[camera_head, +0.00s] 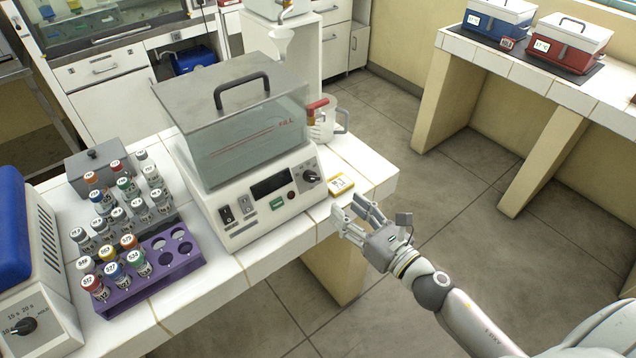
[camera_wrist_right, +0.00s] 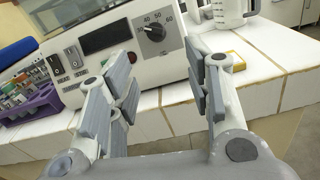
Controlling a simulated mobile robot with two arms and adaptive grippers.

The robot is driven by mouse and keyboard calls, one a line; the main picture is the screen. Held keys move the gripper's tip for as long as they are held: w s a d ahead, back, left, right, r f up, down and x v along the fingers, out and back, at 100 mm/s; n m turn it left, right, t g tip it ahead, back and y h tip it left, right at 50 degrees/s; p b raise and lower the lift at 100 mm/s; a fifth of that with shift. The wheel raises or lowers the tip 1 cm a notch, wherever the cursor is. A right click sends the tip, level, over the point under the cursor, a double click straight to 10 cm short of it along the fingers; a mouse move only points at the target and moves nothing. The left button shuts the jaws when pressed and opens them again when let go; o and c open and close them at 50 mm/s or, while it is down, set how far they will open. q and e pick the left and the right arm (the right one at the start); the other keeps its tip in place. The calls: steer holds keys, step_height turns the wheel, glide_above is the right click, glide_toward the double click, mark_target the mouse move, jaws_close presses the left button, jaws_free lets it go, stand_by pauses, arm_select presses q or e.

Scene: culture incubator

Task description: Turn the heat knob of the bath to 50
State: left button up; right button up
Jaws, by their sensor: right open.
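The bath (camera_head: 247,150) is a white unit with a clear tank and a grey handled lid on the tiled bench. Its dark heat knob (camera_head: 311,176) sits at the right end of the front panel. In the right wrist view the knob (camera_wrist_right: 155,32) shows with the marks 40, 50 and 60 around it; I cannot clearly tell where it points. My right gripper (camera_head: 357,217) is open and empty, in front of the bench edge, apart from the knob. In the wrist view its fingers (camera_wrist_right: 160,95) frame the space below the knob. My left gripper is not in view.
A yellow timer-like block (camera_head: 341,185) lies right of the bath, and a clear jug (camera_head: 328,120) stands behind it. A purple rack (camera_head: 150,272) and grey rack with several tubes stand left. The bench front edge (camera_wrist_right: 170,125) lies close to the fingers.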

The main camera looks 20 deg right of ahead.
mark_target(316, 180)
steer(key=p+x, duration=0.1)
steer(key=x, duration=0.2)
steer(key=p+x, duration=0.1)
steer(key=x, duration=0.2)
steer(key=r+p+x, duration=0.1)
steer(key=x, duration=0.2)
steer(key=shift+a, duration=0.3)
steer(key=shift+w+a+n, duration=0.3)
steer(key=shift+w, duration=0.5)
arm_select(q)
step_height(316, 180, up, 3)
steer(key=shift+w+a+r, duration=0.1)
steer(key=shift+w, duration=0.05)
arm_select(e)
steer(key=shift+c, duration=0.9)
steer(key=c, duration=0.8)
